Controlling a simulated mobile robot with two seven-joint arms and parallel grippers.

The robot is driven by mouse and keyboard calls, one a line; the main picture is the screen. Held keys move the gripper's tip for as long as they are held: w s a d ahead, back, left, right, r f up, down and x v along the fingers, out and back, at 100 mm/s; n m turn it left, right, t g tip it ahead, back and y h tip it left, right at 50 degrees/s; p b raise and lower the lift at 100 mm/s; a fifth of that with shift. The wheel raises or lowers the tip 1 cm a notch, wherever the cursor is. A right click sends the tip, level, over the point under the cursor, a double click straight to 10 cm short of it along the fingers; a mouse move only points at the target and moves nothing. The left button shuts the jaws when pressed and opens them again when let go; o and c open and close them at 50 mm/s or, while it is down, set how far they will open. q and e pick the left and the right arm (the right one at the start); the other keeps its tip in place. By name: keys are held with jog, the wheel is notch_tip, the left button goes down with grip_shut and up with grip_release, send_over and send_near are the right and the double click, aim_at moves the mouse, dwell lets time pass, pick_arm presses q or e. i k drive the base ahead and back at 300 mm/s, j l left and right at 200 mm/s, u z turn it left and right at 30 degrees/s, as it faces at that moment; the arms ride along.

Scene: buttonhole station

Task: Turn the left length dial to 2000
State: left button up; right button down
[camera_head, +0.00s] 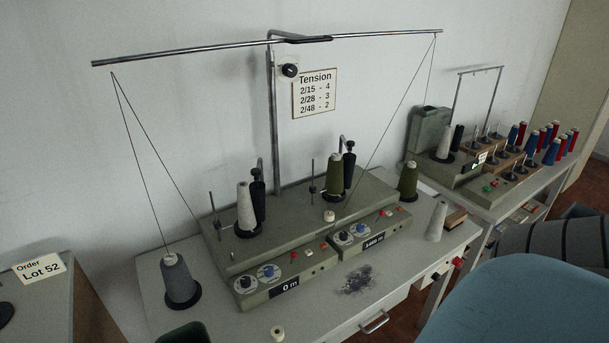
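A green-grey winding machine stands on the table, with two control boxes at its front. The left control box (283,280) carries a dial with a black knob (247,283) and a dial with a blue knob (269,271), both on white scales. The scale numbers are too small to read, and I cannot tell which is the length dial. The left display (288,285) shows 0 m. The right control box has a similar pair, a dark knob (344,238) and a blue knob (361,228); its display (374,241) reads roughly 1480 m. Neither gripper is in view.
A grey yarn cone (180,281) stands left of the machine. A small spool (277,333) sits at the front edge. Grey fluff (358,280) lies before the boxes. A blue chair (545,300) blocks the lower right. A tension sign (315,93) hangs behind.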

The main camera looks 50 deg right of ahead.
aim_at(268, 269)
jog(key=z, duration=1.35)
